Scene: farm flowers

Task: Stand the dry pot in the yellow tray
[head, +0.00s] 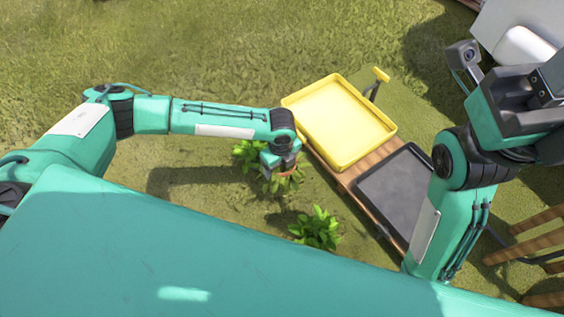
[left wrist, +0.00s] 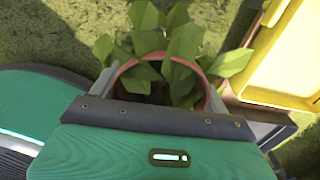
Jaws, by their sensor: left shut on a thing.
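My left gripper (head: 281,161) is shut on a terracotta pot (left wrist: 130,73) with a leafy green plant. In the left wrist view the two fingers sit on either side of the pot's rim. In the head view the pot (head: 287,174) is mostly hidden under the gripper and leaves. The yellow tray (head: 338,163) is empty and lies on a wooden bench just right of the pot; its edge shows at the right of the left wrist view (left wrist: 282,86). I cannot tell whether the pot is off the ground.
A dark grey tray (head: 398,196) lies on the bench beside the yellow one. Another leafy plant (head: 316,229) stands on the grass below. Wooden slats (head: 530,248) are at the right. Open grass lies behind and to the left.

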